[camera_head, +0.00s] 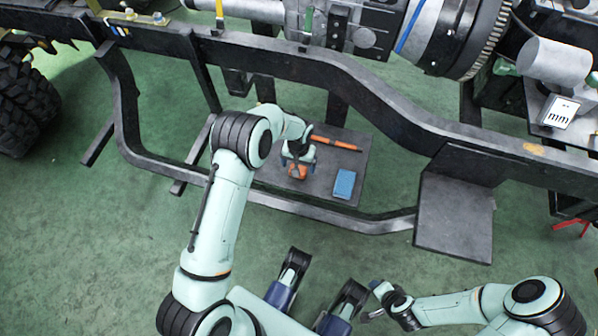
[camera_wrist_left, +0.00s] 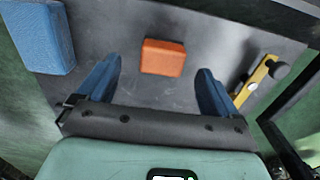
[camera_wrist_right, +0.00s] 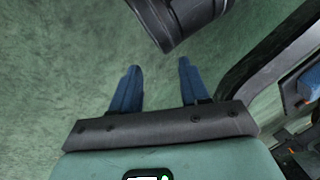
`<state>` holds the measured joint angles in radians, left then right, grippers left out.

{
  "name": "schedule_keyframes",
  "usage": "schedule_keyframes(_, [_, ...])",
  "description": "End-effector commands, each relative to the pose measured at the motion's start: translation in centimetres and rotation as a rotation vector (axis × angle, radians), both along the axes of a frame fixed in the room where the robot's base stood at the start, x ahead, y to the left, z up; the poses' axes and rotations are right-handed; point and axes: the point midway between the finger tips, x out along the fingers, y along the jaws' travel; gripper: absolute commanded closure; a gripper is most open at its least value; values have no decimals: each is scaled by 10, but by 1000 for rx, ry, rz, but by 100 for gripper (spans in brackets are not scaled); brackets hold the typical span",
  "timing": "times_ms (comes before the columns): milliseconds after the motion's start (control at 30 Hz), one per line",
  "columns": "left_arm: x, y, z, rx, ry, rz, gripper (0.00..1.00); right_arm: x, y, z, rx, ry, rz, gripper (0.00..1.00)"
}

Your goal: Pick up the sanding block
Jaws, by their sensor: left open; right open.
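A small orange block (camera_head: 298,171) lies on the dark flat panel (camera_head: 322,189) inside the chassis frame. A larger blue block (camera_head: 344,184) lies to its right; I cannot tell for certain which is the sanding block. My left gripper (camera_head: 298,156) is above the panel at the orange block, partly covering it. In the left wrist view, the open left fingers (camera_wrist_left: 158,80) flank the orange block (camera_wrist_left: 163,58), which sits just ahead between them, not gripped. The blue block (camera_wrist_left: 38,36) is outside, at upper left. My right gripper (camera_wrist_right: 160,85) is open and empty over green floor.
An orange bar with dark ends (camera_head: 337,143) lies behind the blocks. A yellow tool (camera_wrist_left: 258,80) lies close to the right finger in the left wrist view. Black frame rails (camera_head: 400,110) surround the panel, and a lower rail (camera_head: 330,217) runs before it.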

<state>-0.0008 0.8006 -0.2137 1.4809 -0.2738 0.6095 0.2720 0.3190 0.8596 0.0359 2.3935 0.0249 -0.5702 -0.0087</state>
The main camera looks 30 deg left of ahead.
Motion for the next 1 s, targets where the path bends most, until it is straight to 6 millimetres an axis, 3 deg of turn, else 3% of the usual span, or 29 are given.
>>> schedule_keyframes(167, [1,1,-10,0,0,1,6,4,-2,-3,-5,-10,-4,55])
schedule_keyframes(467, [3,5,-52,-1,1,0,6,20,-12,-19,-29,-50,-24,55])
schedule_keyframes(700, [4,5,-54,-1,-2,0,6,21,-13,-18,-31,-52,-26,55])
schedule_keyframes(733, [4,5,-54,-1,-2,0,10,21,-13,-18,-31,-52,-26,55])
schedule_keyframes(900, [3,5,-54,-1,-1,0,63,21,-13,-18,-31,-52,-26,55])
schedule_keyframes(1000, [4,5,-54,-1,-2,0,63,21,-13,-18,-31,-51,-26,55])
